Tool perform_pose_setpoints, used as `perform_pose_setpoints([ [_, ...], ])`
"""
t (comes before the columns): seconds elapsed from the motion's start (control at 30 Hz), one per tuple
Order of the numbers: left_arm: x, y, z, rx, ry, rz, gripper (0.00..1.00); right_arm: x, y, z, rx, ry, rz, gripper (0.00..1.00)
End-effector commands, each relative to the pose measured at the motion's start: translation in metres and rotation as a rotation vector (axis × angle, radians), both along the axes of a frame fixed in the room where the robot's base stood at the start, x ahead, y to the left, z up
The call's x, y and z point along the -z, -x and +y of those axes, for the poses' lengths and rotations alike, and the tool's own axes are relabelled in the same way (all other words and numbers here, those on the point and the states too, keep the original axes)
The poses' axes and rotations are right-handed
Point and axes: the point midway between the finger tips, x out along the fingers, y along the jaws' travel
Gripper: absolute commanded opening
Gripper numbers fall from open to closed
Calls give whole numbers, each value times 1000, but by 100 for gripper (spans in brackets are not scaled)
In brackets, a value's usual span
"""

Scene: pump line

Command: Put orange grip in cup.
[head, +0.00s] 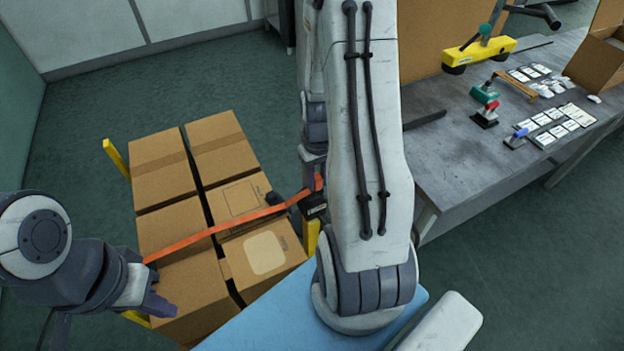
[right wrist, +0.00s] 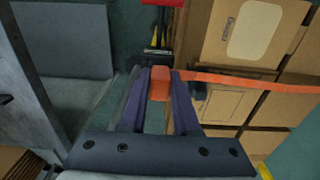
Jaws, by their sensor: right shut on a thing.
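The orange grip (right wrist: 160,84) sits between the two fingers of my right gripper (right wrist: 160,100), which is shut on it. In the head view the grip (head: 318,182) shows as a small orange piece beside the far right edge of the boxes, with my right arm partly in front. A dark piece with a pale label (head: 316,210) is just below it; I cannot tell whether this is the cup. No cup is clearly seen. My left gripper (head: 155,302) is at the left, over the front boxes; whether its fingers are open is unclear.
An orange strap (head: 225,226) runs across several cardboard boxes (head: 160,170) with yellow posts (head: 115,157) at their corners. A grey workbench (head: 450,160) at the right holds tools and small parts. Green floor left of the boxes is clear.

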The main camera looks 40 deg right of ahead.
Motion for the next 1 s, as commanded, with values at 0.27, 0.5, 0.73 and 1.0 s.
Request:
perform_pose_setpoints([
  [0.27,-7,0,0,0,1,-1,0,21,-34,-11,-2,0,0,0],
  [0.5,-13,0,0,0,1,-1,0,49,-34,-11,-1,-2,5,0],
  [0.73,-14,0,0,0,1,-1,0,62,-35,-12,-1,0,-1,0],
  [1.0,-11,0,0,0,1,-1,0,65,-35,-12,-1,0,0,0],
])
